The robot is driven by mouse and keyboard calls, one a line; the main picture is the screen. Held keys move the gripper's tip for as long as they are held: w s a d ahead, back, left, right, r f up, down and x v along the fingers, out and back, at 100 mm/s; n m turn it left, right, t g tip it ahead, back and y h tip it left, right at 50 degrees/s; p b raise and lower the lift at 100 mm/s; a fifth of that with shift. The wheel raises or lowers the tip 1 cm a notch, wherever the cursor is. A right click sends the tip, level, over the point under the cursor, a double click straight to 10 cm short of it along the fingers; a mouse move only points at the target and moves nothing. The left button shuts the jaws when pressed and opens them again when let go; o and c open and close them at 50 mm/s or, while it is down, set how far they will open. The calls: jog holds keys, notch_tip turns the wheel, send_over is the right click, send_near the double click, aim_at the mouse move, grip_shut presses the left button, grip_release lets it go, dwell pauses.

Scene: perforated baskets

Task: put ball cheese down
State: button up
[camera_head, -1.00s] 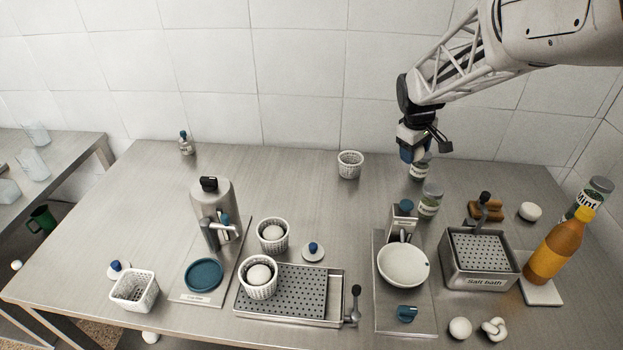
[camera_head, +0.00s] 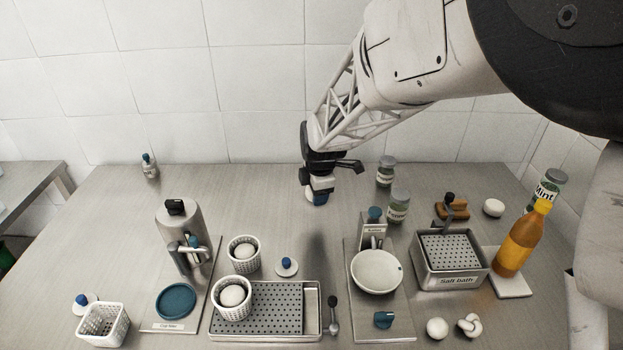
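My gripper (camera_head: 318,190) points down near the back middle of the steel table. A small white patch beside its blue part may be a held cheese or something behind; I cannot tell which, nor whether the fingers are shut. Round white cheeses sit in two white perforated baskets: one cheese (camera_head: 244,251) in the rear basket (camera_head: 245,264), another (camera_head: 233,295) in the front basket (camera_head: 233,311). Loose white balls lie at the right back (camera_head: 493,207) and right front (camera_head: 437,327). The front basket stands on the drain tray's left end (camera_head: 262,318).
An empty square basket (camera_head: 103,326) stands front left. A metal dispenser (camera_head: 180,235), a scale with a white bowl (camera_head: 377,274), the salt bath (camera_head: 449,270), jars (camera_head: 397,206) and an orange bottle (camera_head: 525,240) are obstacles. Free table lies left of my gripper.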

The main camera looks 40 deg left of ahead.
jog(key=shift+s+a+f+n+g+y, duration=0.15)
jog(key=shift+s+a+f+n, duration=0.25)
jog(key=shift+s+n, duration=0.7)
jog(key=shift+s+a+f+n+g+y, duration=0.1)
jog(key=shift+s+a+f+n+g, duration=0.15)
jog(key=shift+s+f+n, duration=0.7)
jog(key=shift+s+a+r+n+g+y, duration=0.1)
jog(key=shift+s+a+n, duration=0.5)
jog(key=shift+s, duration=0.9)
jog(key=shift+d, duration=0.1)
send_over(279, 192)
jog(key=shift+w+d+f, duration=0.2)
jog(key=shift+d+f, duration=0.1)
jog(key=shift+f, duration=0.4)
jog(key=shift+d+x, duration=0.2)
jog(key=shift+x, duration=0.7)
jog(key=shift+d+x, duration=0.2)
jog(key=shift+x, duration=0.65)
jog(key=shift+f, duration=0.2)
jog(key=o, duration=0.9)
jog(key=shift+o, duration=0.2)
jog(key=v, duration=1.2)
jog(key=shift+r, duration=0.15)
